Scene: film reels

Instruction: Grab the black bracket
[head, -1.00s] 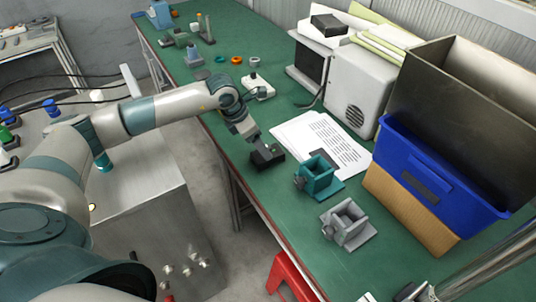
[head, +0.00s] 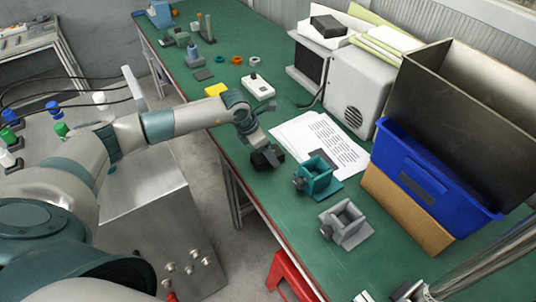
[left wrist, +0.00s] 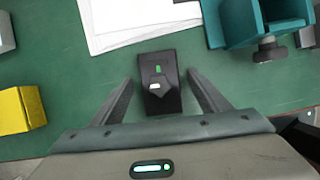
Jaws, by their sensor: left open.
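The black bracket (left wrist: 159,100) lies on the green table between the two open fingers of my left gripper (left wrist: 160,79) in the left wrist view. A small green mark and a pale mark show on it. There is a gap between it and each finger. In the head view the bracket (head: 268,159) is a dark block near the table's front edge, partly covered by my left gripper (head: 262,149) just above it. My right gripper is in neither view.
White paper sheets (head: 322,140) lie just beyond the bracket. A teal clamp-like fixture (head: 317,178) and a grey one (head: 346,222) stand to the right. A yellow block (head: 215,89) lies to the left. A blue bin (head: 430,175) stands further right.

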